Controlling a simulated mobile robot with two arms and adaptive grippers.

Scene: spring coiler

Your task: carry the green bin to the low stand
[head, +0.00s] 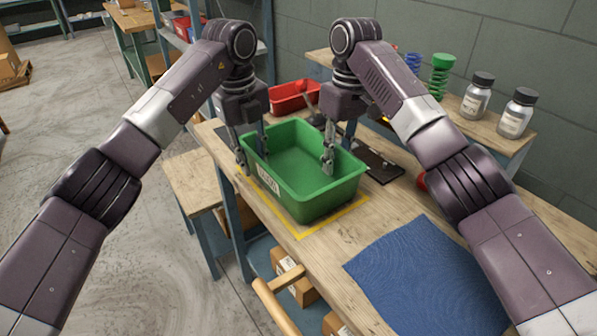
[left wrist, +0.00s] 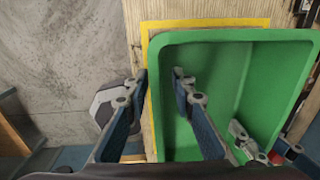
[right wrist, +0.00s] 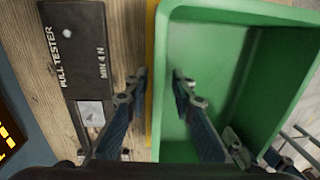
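The green bin (head: 322,203) sits upright on the wooden workbench, inside a yellow taped outline, and looks empty. My left gripper (head: 251,152) is open over its left wall, one finger outside and one inside; the left wrist view shows the rim (left wrist: 156,110) between the fingers with gaps. My right gripper (head: 338,147) is open over the opposite wall, and the right wrist view shows that rim (right wrist: 158,110) between its fingers.
A black pull tester plate (head: 380,165) lies right of the bin. A blue mat (head: 425,275) covers the nearer bench top. A red bin (head: 290,97) is behind. Jars (head: 517,115) and a green spring (head: 440,75) stand on the back shelf. Floor at left is clear.

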